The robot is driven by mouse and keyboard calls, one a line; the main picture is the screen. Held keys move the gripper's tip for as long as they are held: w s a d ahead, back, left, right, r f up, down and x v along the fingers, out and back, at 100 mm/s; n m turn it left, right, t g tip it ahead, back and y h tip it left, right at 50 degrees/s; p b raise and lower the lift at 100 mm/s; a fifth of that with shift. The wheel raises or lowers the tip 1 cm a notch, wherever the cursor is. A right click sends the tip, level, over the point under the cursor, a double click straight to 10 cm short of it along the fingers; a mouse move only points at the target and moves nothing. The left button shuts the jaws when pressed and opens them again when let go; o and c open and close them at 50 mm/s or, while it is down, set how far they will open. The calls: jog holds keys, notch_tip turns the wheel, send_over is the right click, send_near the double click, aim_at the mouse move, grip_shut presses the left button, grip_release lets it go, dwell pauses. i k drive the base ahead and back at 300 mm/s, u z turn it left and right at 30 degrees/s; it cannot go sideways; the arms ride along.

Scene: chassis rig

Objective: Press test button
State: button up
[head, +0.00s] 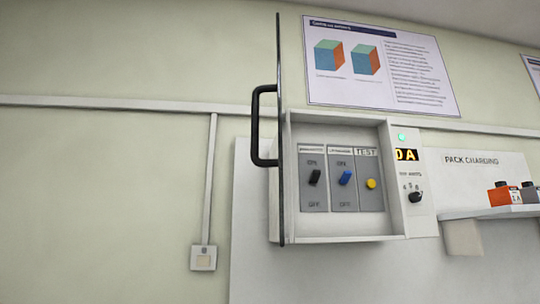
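The test button (371,184) is a round yellow button on a grey plate marked TEST. It sits at the right inside an open white wall box (335,239) in the head view. To its left are a blue switch (346,178) and a black switch (315,177), each between ON and OFF marks. The box's dark door (280,210) stands swung open at the left, seen nearly edge-on, with a black handle (257,125) pointing left. Nothing covers the button. My gripper is not in view.
A panel beside the box has a green lamp (402,137), a lit display (406,155) and a black knob (415,197). At the right, a shelf (485,212) marked PACK CHARGING holds packs. The open door and handle stick out left of the box opening.

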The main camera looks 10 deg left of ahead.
aim_at(370, 183)
jog(key=k, duration=0.7)
jog(key=u, duration=0.7)
jog(key=i, duration=1)
